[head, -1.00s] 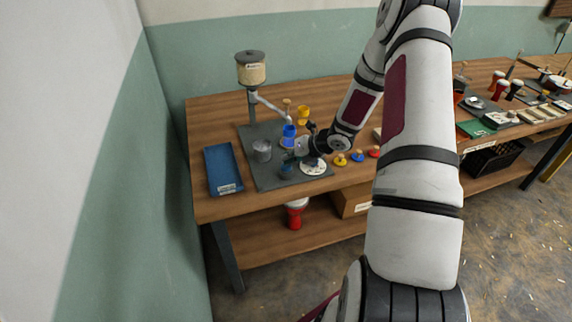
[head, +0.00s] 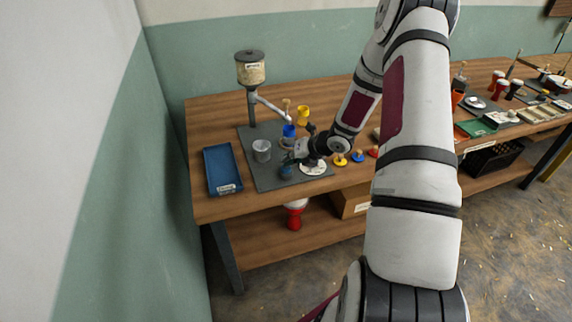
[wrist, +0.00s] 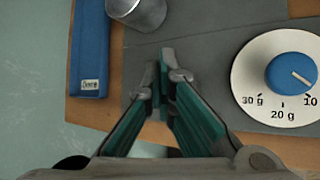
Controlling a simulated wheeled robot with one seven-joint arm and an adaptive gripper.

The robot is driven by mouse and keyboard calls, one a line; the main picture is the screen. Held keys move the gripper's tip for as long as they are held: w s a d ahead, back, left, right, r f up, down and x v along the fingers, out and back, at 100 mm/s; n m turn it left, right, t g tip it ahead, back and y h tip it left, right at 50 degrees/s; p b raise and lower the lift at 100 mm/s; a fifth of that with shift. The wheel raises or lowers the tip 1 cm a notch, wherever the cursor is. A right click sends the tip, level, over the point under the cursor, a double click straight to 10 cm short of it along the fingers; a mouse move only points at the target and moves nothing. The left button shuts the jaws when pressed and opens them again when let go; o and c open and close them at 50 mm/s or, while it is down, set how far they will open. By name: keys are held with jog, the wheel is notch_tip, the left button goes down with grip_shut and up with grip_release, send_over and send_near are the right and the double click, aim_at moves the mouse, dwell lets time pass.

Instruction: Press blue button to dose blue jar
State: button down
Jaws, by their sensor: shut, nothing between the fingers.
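A blue jar (head: 289,131) stands on the grey base plate under the dispenser's spout, partly hidden behind my gripper. My gripper (head: 287,171) is shut and empty over the plate's front part, left of the white dial (head: 313,169). In the wrist view, my gripper's teal fingers (wrist: 164,70) meet at the tips. The white dial (wrist: 255,99) there carries a blue round knob (wrist: 291,72) and 10, 20 and 30 g marks. The fingertips are apart from it, to its left. A small blue knobbed piece (head: 357,156) sits on the table between yellow and red ones.
The dispenser hopper (head: 250,70) stands at the back of the plate. A metal cup (head: 262,150) is left of my gripper, and a blue tray (head: 222,169) lies farther left. A yellow jar (head: 303,115) is behind. Drums and tools fill the table's right side.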

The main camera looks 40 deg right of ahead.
jog(key=shift+r, duration=0.1)
jog(key=shift+r+p, duration=0.85)
jog(key=shift+r, duration=0.45)
notch_tip(320, 180, up, 5)
jog(key=p, duration=0.3)
dwell(0.5)
